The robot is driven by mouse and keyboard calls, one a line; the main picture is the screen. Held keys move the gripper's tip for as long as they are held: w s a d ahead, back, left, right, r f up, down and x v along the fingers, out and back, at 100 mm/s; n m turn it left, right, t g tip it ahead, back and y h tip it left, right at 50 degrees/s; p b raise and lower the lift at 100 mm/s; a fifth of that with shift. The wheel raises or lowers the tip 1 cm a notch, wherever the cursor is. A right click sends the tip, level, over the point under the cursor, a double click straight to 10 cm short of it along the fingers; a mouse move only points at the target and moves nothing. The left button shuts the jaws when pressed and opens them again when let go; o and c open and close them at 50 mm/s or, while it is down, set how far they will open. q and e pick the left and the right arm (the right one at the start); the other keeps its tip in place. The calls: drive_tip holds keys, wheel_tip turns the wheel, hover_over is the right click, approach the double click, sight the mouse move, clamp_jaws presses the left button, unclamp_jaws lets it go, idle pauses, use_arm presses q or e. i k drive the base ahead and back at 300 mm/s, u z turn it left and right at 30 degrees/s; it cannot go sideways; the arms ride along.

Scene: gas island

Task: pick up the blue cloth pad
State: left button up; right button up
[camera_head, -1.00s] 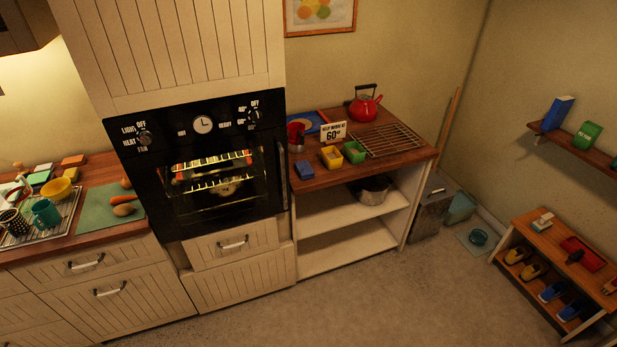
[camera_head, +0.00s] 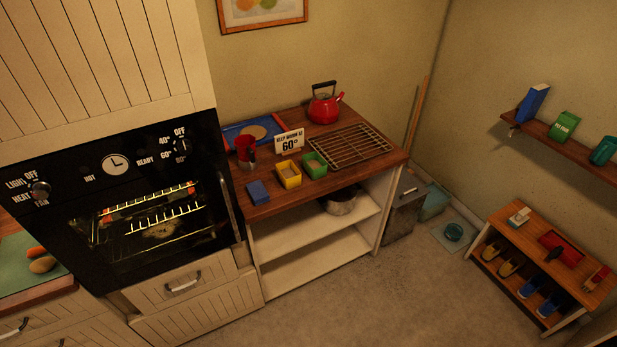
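A small blue pad (camera_head: 258,192), which looks like the cloth pad, lies flat on the wooden worktop (camera_head: 300,197) near its front left corner. Neither of my grippers shows in the head view.
The oven (camera_head: 119,166) stands left. Open floor (camera_head: 350,305) lies in front.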

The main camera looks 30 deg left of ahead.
sight(260, 195)
drive_tip(key=z, duration=0.15)
drive_tip(key=i, duration=1.9)
drive_tip(key=u, duration=1.5)
drive_tip(key=i, duration=0.65)
drive_tip(key=u, duration=0.65)
